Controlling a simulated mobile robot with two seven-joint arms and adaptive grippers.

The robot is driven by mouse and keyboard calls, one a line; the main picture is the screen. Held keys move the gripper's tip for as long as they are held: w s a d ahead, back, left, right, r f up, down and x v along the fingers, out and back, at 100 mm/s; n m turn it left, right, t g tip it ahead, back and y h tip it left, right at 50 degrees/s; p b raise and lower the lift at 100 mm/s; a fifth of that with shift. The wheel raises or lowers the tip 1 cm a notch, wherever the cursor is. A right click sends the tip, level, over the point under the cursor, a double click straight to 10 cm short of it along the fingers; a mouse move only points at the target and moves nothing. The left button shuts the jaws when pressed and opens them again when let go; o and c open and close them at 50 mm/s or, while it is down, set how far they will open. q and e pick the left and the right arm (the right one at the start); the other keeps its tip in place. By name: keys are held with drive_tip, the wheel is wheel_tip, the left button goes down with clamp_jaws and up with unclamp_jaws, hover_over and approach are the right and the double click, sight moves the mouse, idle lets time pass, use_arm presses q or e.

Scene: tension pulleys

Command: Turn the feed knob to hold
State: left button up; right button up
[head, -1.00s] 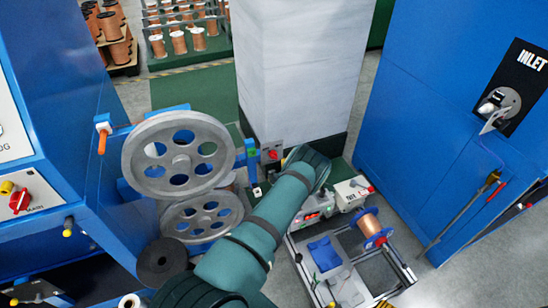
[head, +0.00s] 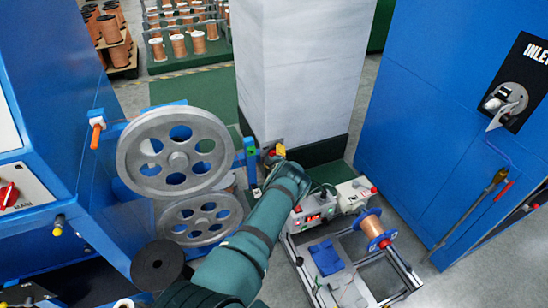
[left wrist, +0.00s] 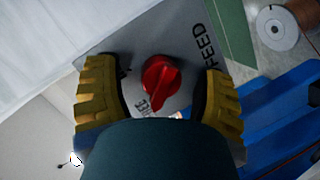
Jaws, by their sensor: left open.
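The red feed knob (left wrist: 159,84) sits on a grey plate (left wrist: 181,40) marked FEED in the left wrist view. A second, partly hidden word shows just below the knob. My left gripper (left wrist: 158,76) is open, with one ribbed yellow finger on each side of the knob and a gap on both sides. Neither finger appears to touch it. My right gripper is not in view.
Two large grey pulleys (head: 178,157) stand just left of my left arm. The white column (head: 292,70) rises behind the panel. A bench frame with a copper spool (head: 372,225) is to the right, then a blue cabinet (head: 440,120).

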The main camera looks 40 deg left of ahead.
use_arm(q)
clamp_jaws()
idle(0.3)
drive_tip(key=m+g, duration=0.2)
drive_tip(key=m, duration=0.2)
drive_tip(key=shift+m+y+b, duration=0.3)
drive_tip(key=shift+m+b, duration=0.05)
drive_tip(key=shift+m, duration=0.05)
drive_tip(key=m+g+y, duration=0.1)
drive_tip(key=m+g, duration=0.1)
drive_tip(key=m, duration=0.1)
drive_tip(key=shift+m+g+y, duration=0.5)
drive_tip(key=shift+m+g, duration=0.1)
drive_tip(key=shift+m, duration=0.8)
